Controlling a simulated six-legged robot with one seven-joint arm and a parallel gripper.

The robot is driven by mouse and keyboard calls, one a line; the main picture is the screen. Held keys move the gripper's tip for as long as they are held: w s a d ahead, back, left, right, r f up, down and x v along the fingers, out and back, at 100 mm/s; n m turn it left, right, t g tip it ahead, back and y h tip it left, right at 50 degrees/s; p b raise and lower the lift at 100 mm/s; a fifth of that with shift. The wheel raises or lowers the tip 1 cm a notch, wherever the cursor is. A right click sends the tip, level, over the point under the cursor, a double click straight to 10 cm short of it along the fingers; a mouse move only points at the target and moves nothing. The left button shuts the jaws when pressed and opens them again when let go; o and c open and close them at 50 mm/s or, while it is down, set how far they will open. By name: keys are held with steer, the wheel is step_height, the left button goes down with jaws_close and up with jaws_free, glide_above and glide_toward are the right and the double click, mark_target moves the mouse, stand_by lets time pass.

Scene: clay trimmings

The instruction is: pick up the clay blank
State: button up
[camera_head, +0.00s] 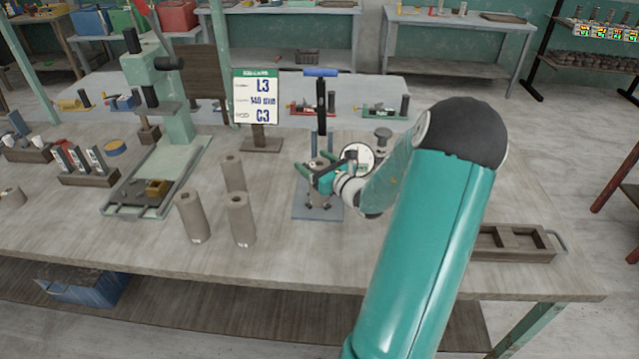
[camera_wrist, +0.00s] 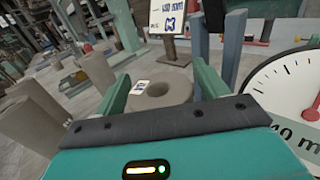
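A grey-brown clay blank with a hole in its top and a small white label shows in the wrist view (camera_wrist: 165,89), between my gripper's two green fingers (camera_wrist: 162,75). The fingers lie close along both sides of it; I cannot tell whether they press on it. In the head view my gripper (camera_head: 325,177) is at the stand with the blue handle (camera_head: 320,72), and its fingers hide most of this blank. Three more upright clay cylinders stand left of it: a rear one (camera_head: 232,173), a front left one (camera_head: 193,218) and a front right one (camera_head: 241,220).
A sign (camera_head: 255,97) reading L3, 140 mm and G3 stands behind the cylinders. A white dial (camera_wrist: 290,95) is close at my gripper's right. A green press (camera_head: 170,120) stands left, and a wooden tray (camera_head: 512,243) lies at the right. The front bench strip is clear.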

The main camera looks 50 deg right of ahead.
jaws_close()
steer(key=shift+r, duration=0.1)
